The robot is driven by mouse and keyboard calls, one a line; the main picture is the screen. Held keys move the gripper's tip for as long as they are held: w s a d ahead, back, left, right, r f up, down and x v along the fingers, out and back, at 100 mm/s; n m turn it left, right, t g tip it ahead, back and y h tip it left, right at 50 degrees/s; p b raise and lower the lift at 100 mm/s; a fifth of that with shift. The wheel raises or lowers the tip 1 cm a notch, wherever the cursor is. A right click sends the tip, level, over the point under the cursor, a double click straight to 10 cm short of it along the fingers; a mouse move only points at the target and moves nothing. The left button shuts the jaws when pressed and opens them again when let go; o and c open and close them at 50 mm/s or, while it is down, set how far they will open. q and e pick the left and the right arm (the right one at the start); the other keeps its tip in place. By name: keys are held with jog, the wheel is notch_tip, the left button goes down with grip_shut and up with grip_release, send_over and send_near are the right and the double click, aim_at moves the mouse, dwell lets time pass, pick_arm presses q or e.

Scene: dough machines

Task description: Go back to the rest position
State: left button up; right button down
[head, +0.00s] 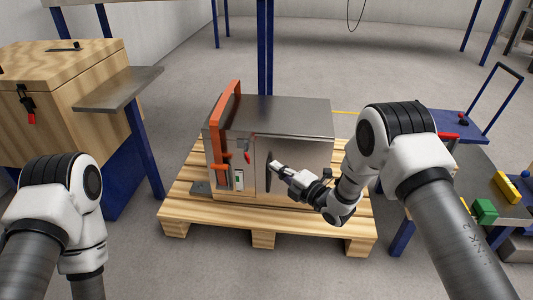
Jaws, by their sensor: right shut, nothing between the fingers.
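My right gripper (278,167) is shut and empty. It is in front of the steel dough machine (285,117), near the machine's front panel; I cannot tell whether it touches it. The machine has an orange bar on its left side and a small control panel with a red part beside it. My left arm comes in at the lower left, bent downward; its gripper is out of the picture.
The machine stands on a wooden pallet (263,230). A wooden box (60,85) with a steel shelf (120,88) is at the left. A blue cart (465,130) and a bench with a green block (485,210) are at the right. Grey floor lies open behind.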

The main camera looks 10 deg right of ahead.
pick_arm(q)
jog(key=shift+r, duration=0.35)
pick_arm(e)
jog(key=shift+v, duration=0.95)
jog(key=shift+f, duration=0.1)
